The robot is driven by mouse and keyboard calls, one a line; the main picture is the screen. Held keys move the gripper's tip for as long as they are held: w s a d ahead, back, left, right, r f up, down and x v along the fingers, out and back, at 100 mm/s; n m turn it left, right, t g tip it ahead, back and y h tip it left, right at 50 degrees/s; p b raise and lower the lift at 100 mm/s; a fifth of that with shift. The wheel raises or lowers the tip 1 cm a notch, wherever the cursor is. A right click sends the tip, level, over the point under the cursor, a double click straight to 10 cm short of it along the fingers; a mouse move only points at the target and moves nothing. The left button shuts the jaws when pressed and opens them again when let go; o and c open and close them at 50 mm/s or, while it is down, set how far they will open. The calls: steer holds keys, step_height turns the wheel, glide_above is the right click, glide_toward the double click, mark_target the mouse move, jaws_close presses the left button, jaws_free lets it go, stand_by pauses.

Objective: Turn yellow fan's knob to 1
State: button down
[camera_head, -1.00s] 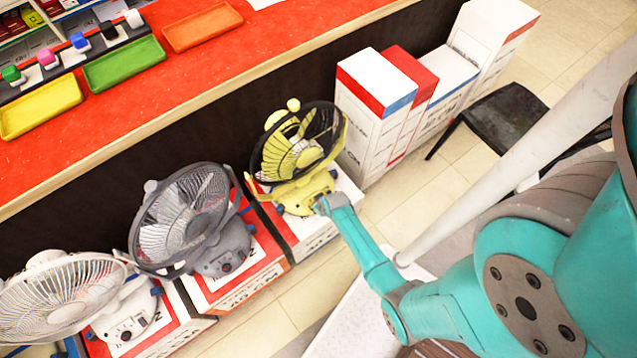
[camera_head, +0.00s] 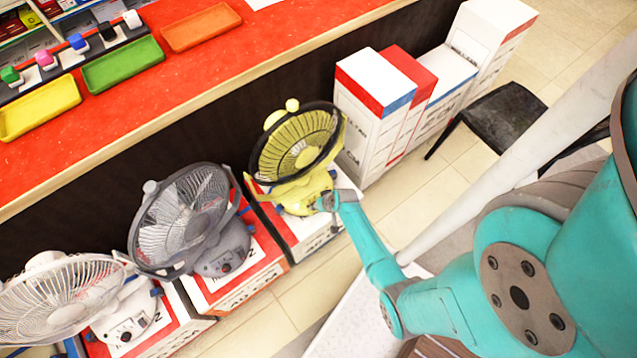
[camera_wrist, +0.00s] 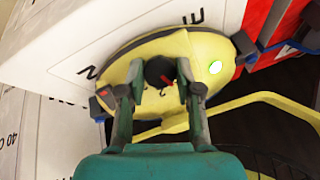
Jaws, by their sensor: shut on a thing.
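The yellow fan (camera_head: 299,145) stands on a white-and-red box beside the counter. Its yellow base (camera_wrist: 203,45) fills the upper middle of the wrist view, with a lit green light on its right part. The black knob (camera_wrist: 160,68), with a small red mark, sits on the base. My gripper (camera_wrist: 160,80) has one finger on each side of the knob and is shut on it. In the head view my gripper (camera_head: 328,201) is at the fan's base, and the knob cannot be made out there. The number at the red mark is not legible.
A grey fan (camera_head: 183,222) and a white fan (camera_head: 60,295) stand on boxes to the left. Tall white boxes (camera_head: 365,125) stand close on the right, with a black stool (camera_head: 500,118) beyond. The red counter (camera_head: 200,75) runs behind.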

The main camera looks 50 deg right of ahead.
steer(key=c, duration=0.8)
jaws_free()
steer(key=shift+r, duration=0.1)
steer(key=v, duration=1.1)
steer(key=shift+s+a+r, duration=0.1)
steer(key=shift+s+r, duration=0.1)
steer(key=shift+r, duration=0.15)
